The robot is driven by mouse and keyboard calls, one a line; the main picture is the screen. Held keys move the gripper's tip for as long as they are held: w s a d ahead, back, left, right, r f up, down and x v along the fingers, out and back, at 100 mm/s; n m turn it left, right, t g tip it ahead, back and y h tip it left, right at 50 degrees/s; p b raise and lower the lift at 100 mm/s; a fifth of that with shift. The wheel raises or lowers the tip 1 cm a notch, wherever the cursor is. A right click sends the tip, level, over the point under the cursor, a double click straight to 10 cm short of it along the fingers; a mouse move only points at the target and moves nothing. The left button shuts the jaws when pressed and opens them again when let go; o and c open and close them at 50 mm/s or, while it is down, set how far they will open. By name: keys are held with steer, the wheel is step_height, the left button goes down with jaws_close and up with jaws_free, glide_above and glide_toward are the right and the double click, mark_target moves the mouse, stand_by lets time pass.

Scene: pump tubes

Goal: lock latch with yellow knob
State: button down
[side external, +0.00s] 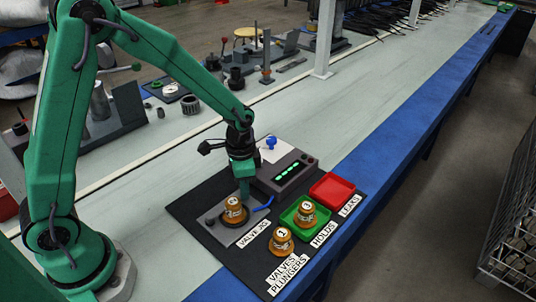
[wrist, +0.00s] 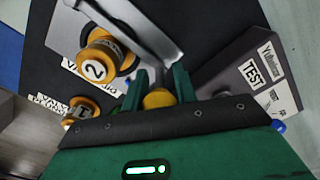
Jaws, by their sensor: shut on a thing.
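My gripper (wrist: 161,88) is shut on the yellow knob (wrist: 159,99), which sits between its two green fingers in the wrist view. The grey latch bar (wrist: 135,28) runs up and left from near the knob, close to an orange valve (wrist: 97,62) marked 2. In the side view my gripper (side external: 243,190) is low over the valve jig, just right of the orange valve (side external: 234,212) on the grey jig plate (side external: 222,227). The knob is hidden there by my gripper. I cannot tell whether the latch is locked.
A dark tester box (side external: 285,172) with green lights stands behind the jig. A green tray (side external: 316,231) holds another valve (side external: 306,214); a red tray (side external: 332,189) is empty. The valve marked 1 (side external: 281,241) stands in front. A blue tube (side external: 264,205) lies beside my gripper.

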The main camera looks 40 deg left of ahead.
steer(key=shift+w+d, duration=0.1)
steer(key=shift+d, duration=0.05)
steer(key=c, duration=1.1)
jaws_free()
steer(key=shift+c, duration=0.2)
steer(key=shift+r, duration=3.95)
